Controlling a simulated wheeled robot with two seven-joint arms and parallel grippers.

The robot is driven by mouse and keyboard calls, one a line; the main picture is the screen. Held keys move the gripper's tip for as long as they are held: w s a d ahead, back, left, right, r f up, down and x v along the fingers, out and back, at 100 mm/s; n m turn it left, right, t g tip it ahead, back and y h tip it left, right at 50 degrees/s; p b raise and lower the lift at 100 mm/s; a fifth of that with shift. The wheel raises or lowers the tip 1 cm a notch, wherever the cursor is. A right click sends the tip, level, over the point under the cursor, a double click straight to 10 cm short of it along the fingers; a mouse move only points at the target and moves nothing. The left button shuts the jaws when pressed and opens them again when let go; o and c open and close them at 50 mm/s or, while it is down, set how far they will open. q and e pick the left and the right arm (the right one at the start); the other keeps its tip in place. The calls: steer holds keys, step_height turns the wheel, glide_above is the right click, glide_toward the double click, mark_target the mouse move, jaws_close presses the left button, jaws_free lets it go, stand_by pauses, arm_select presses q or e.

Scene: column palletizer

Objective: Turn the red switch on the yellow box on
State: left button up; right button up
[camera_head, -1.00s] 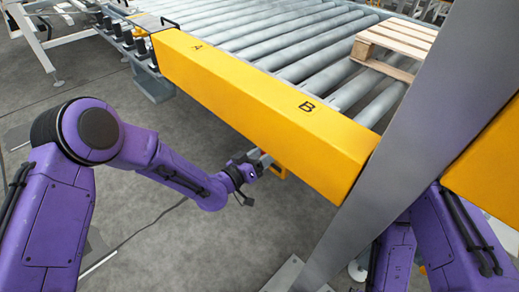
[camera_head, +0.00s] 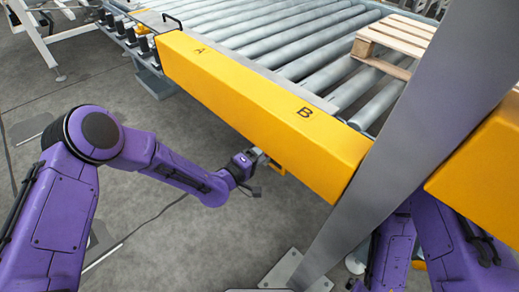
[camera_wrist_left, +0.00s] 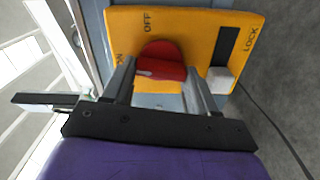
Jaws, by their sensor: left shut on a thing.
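The yellow box (camera_wrist_left: 205,28) fills the upper middle of the left wrist view, with OFF printed at its top, ON at its left edge and LOCK at its right. The red switch (camera_wrist_left: 163,52) sits on its face, with a small pale mark at its lower left. My left gripper (camera_wrist_left: 163,80) has one finger on each side of the switch and is shut on it. In the head view, my left gripper (camera_head: 260,155) reaches the small yellow box (camera_head: 277,168) under the conveyor's edge; the switch is hidden there. My right gripper is not in view.
A yellow beam (camera_head: 260,100) marked A and B runs along the roller conveyor (camera_head: 300,48), just above the box. A grey post (camera_head: 395,130) stands to the right. A wooden pallet (camera_head: 395,38) lies on the rollers.

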arm_select(q)
steer(key=shift+d+r+n, duration=0.15)
steer(key=shift+r+n, duration=0.05)
steer(key=shift+n, duration=0.6)
steer(key=o, duration=1.1)
steer(key=shift+c, duration=0.2)
steer(key=shift+s, duration=0.1)
steer(key=p+v, duration=0.2)
steer(key=v, duration=0.8)
steer(key=shift+s+a, duration=0.2)
steer(key=shift+a, duration=0.1)
